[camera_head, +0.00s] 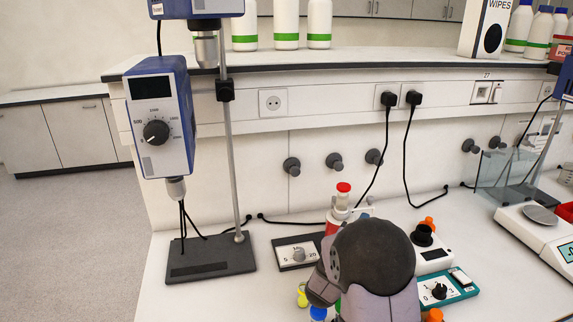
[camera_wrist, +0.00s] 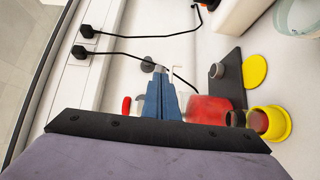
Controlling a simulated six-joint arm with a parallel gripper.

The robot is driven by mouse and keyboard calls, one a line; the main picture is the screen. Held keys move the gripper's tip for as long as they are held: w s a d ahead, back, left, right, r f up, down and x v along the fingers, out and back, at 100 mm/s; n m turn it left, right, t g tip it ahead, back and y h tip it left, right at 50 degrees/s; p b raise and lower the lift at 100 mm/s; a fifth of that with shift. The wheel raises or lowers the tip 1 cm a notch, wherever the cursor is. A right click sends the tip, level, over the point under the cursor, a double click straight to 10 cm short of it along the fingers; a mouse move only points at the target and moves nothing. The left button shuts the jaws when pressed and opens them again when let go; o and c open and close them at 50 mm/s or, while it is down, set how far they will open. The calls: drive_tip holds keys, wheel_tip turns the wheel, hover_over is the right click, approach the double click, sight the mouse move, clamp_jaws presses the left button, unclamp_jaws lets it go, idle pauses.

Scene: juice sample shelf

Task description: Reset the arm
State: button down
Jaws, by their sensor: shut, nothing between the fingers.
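My gripper (camera_wrist: 160,78) shows in the wrist view as two blue-grey fingers that are closed together and hold nothing. In the head view my dark, rounded arm covers the front middle of the bench, and the fingers cannot be made out clearly. A bottle with a red cap (camera_head: 343,187) stands just behind my arm, its lower part hidden. In the wrist view a red piece (camera_wrist: 208,110) lies just right of the fingers; I cannot tell whether they touch.
A stirrer stand with a blue control box (camera_head: 160,85) rises at left on a dark base (camera_head: 210,258). A dial box (camera_head: 298,252), a white device (camera_head: 432,252) and a teal-edged device (camera_head: 445,288) crowd my arm. A balance (camera_head: 537,228) stands at right. Cables hang behind.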

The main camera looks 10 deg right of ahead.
drive_tip(key=s+a+m+g+y+p, duration=0.25)
drive_tip(key=a+y+p, duration=0.3)
drive_tip(key=a, duration=0.35)
drive_tip(key=s+a+m+g+y+p, duration=0.1)
drive_tip(key=s+a+g+y+p, duration=0.1)
drive_tip(key=s+a+y+p, duration=0.45)
drive_tip(key=s+a+r+m+g+p, duration=0.2)
drive_tip(key=s+g+p, duration=0.1)
drive_tip(key=s, duration=0.7)
drive_tip(key=s+a+r+m+g+p, duration=0.2)
drive_tip(key=s+g, duration=0.3)
drive_tip(key=s, duration=0.5)
drive_tip(key=shift+s+a+m+p, duration=0.35)
drive_tip(key=shift+a+m+p, duration=0.2)
drive_tip(key=shift+a+m, duration=0.2)
